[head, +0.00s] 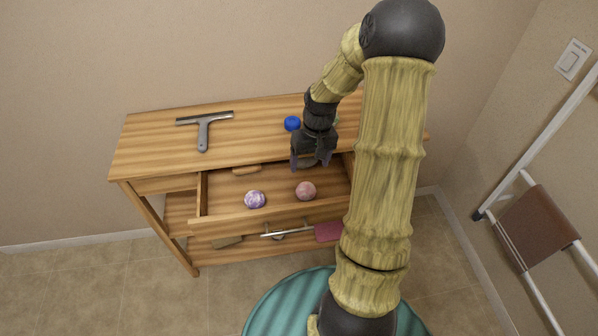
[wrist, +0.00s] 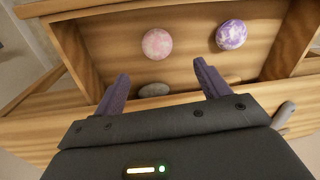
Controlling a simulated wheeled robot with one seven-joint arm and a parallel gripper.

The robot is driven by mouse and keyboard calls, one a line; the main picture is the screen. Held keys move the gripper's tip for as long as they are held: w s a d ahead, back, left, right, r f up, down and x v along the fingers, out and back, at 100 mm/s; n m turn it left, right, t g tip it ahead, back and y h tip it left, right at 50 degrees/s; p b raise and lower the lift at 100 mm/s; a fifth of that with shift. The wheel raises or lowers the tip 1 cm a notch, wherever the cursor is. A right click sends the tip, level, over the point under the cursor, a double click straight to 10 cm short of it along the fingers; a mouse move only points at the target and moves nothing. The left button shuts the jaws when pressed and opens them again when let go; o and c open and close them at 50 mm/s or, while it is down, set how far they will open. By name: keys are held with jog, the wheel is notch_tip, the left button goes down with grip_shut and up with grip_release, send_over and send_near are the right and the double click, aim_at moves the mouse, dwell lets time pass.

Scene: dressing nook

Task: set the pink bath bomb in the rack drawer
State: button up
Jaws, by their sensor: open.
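The pink bath bomb (head: 306,190) lies inside the open rack drawer (head: 230,215), near its front. It also shows in the wrist view (wrist: 157,43), past my fingertips and between their lines. My gripper (head: 311,166) is open and empty above the back part of the drawer, apart from the bath bomb. Its two fingers (wrist: 160,85) show in the wrist view with nothing between them. The drawer is pulled out from the wooden rack (head: 150,160).
A purple-and-white ball (head: 255,199) lies left of the pink one in the drawer. A grey stone-like item (wrist: 154,90) and a tan piece (head: 246,169) lie further back. A squeegee (head: 203,125) and a blue item (head: 292,123) are on the rack top. A pink cloth (head: 328,232) is below the drawer front.

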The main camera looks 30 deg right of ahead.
jog(key=s+a+r+t, duration=0.1)
jog(key=s+a+r, duration=0.3)
jog(key=s+a, duration=0.2)
jog(key=s+a+r+n+t+h, duration=0.1)
jog(key=s+a+r, duration=0.3)
jog(key=s+a, duration=0.2)
jog(key=shift+s+a+r+n, duration=0.15)
jog(key=shift+a+r+n, duration=0.2)
jog(key=shift+a, duration=0.7)
